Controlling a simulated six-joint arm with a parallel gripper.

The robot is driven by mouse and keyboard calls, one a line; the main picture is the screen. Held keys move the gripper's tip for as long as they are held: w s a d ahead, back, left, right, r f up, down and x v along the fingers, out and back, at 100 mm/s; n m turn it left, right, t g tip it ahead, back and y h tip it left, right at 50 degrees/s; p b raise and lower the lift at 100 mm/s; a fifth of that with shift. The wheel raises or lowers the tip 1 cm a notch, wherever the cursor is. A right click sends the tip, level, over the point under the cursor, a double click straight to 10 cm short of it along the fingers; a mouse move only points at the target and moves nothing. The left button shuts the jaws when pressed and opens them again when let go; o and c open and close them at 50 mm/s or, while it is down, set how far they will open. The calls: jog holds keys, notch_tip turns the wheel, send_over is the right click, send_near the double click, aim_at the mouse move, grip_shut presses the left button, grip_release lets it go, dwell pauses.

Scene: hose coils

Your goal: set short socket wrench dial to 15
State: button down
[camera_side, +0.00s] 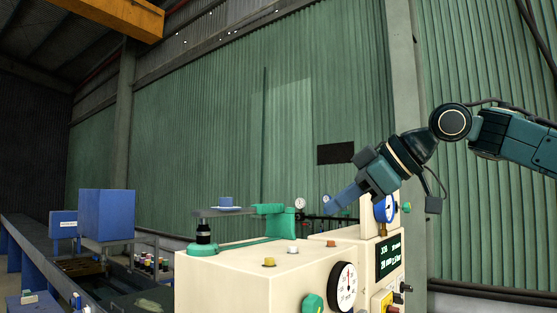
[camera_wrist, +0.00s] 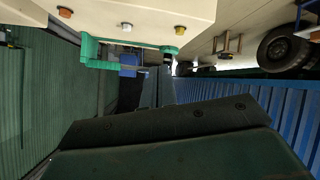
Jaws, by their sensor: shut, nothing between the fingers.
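A round white dial (camera_side: 345,287) with a dark rim and dark markings is on the cream machine's (camera_side: 235,285) front face in the side view. Its markings are too small to read surely, and I cannot tell whether it is the short socket wrench dial. A green knob (camera_side: 313,303) is at its lower left, cut by the frame edge. My gripper (camera_side: 330,207) is shut and empty, above and behind the dial, apart from it, pointing down-left. In the wrist view my gripper's fingers (camera_wrist: 158,88) point away beyond the dark green gripper body; the dial is not clearly seen there.
A green clamp arm (camera_side: 274,210) and a black-and-green post (camera_side: 204,235) stand on the machine top with several small knobs. A blue-rimmed gauge (camera_side: 390,208) and a dark display (camera_side: 390,258) are close below my wrist. A blue box (camera_side: 107,215) is at left. Air left of my gripper is free.

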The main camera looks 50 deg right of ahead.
aim_at(226, 202)
jog(key=w+a+r+n+t+y, duration=0.1)
jog(key=w+r+n+t+y, duration=0.3)
jog(key=w+n, duration=0.7)
jog(key=f+n, duration=0.1)
jog(key=n, duration=0.1)
jog(key=w+f+n+t, duration=0.1)
jog(key=f, duration=0.1)
jog(key=f+n, duration=0.2)
jog(key=shift+w+d+n+t+y, duration=0.3)
jog(key=shift+w+t+y, duration=0.05)
jog(key=shift+t+y, duration=0.05)
dwell(0.3)
jog(key=shift+w+r, duration=0.1)
jog(key=w, duration=1.1)
jog(key=shift+w, duration=0.25)
dwell(0.4)
jog(key=shift+d, duration=0.1)
